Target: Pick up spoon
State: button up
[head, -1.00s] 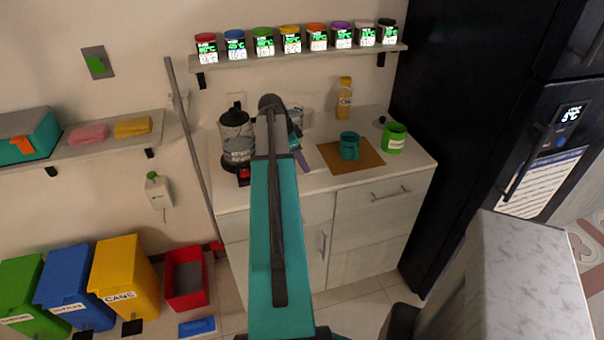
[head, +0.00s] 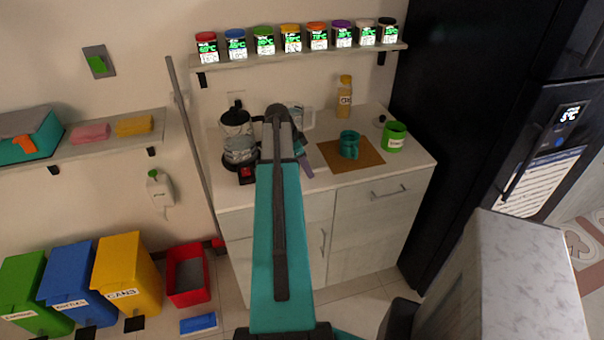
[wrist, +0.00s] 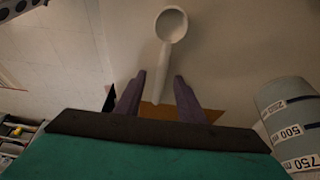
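A pale spoon (wrist: 171,26) with a round bowl shows at the top middle of the wrist view. Its handle points down toward my gripper (wrist: 157,85). The gripper's two purple fingers are apart, one on each side of the handle's lower end, and I see no contact with it. In the head view, a purple finger (head: 304,165) shows beside my arm above the counter. My arm hides most of the gripper there, and I cannot make out the spoon.
A measuring jug (wrist: 290,115) stands close on the right in the wrist view. A teal mug (head: 349,144) on a brown mat (head: 368,154) and a green cup (head: 394,137) are to the right.

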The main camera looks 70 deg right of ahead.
grip_shut()
jog(key=shift+r, duration=0.15)
jog(key=shift+r+b, duration=0.8)
jog(key=shift+r, duration=0.55)
jog(key=shift+s+a+r, duration=0.1)
jog(key=shift+s+r, duration=0.05)
jog(key=shift+r, duration=0.1)
jog(key=s+a+r+b, duration=0.1)
jog(key=s+a+b, duration=0.3)
jog(key=s+a, duration=0.7)
jog(key=shift+r, duration=0.25)
jog(key=shift+a, duration=0.1)
